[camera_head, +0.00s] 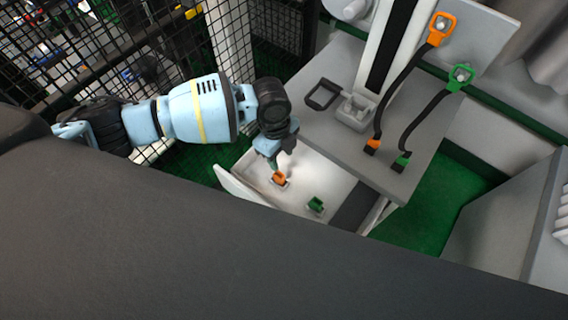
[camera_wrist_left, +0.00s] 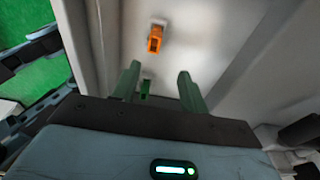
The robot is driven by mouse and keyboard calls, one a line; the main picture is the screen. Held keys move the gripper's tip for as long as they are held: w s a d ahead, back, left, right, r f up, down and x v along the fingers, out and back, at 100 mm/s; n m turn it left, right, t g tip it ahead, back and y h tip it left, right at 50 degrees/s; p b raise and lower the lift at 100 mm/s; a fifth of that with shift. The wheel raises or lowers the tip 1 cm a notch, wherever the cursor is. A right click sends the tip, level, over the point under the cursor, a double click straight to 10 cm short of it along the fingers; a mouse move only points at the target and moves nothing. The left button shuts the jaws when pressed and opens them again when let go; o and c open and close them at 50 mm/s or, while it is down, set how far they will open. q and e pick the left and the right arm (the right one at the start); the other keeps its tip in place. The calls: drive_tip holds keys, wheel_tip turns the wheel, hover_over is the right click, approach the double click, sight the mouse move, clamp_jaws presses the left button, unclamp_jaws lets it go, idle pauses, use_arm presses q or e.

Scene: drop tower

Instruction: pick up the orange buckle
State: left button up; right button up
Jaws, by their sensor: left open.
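The orange buckle (camera_head: 280,179) sits on the pale floor of an open white drawer (camera_head: 247,171). It also shows in the left wrist view (camera_wrist_left: 155,40), upper middle, beyond the fingertips and clear of them. My left gripper (camera_head: 273,163) is over the drawer, close above the orange buckle in the head view. In the left wrist view its two green fingers (camera_wrist_left: 158,78) stand apart with nothing held. A green buckle (camera_head: 316,205) sits in the same drawer, to the right of the orange one; it shows partly between the fingers in the wrist view (camera_wrist_left: 145,88). My right gripper is not in view.
A grey tabletop (camera_head: 335,140) overhangs behind the drawer. Two black straps with an orange end (camera_head: 372,146) and a green end (camera_head: 401,162) lie on it. A black mesh fence (camera_head: 165,50) stands at the left. The drawer walls bound the room around the gripper.

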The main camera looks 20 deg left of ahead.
sight(278, 172)
use_arm(q)
drive_tip(key=shift+s, duration=0.3)
wheel_tip(278, 172, down, 3)
drive_tip(key=shift+d+r, duration=0.1)
drive_tip(key=shift+r, duration=0.1)
drive_tip(key=f, duration=0.3)
drive_tip(key=a+f, duration=0.1)
drive_tip(key=shift+s+f+b, duration=0.15)
drive_tip(key=shift+s+b, duration=0.15)
drive_tip(key=shift+d+f, duration=0.15)
drive_tip(key=shift+f, duration=0.3)
clamp_jaws()
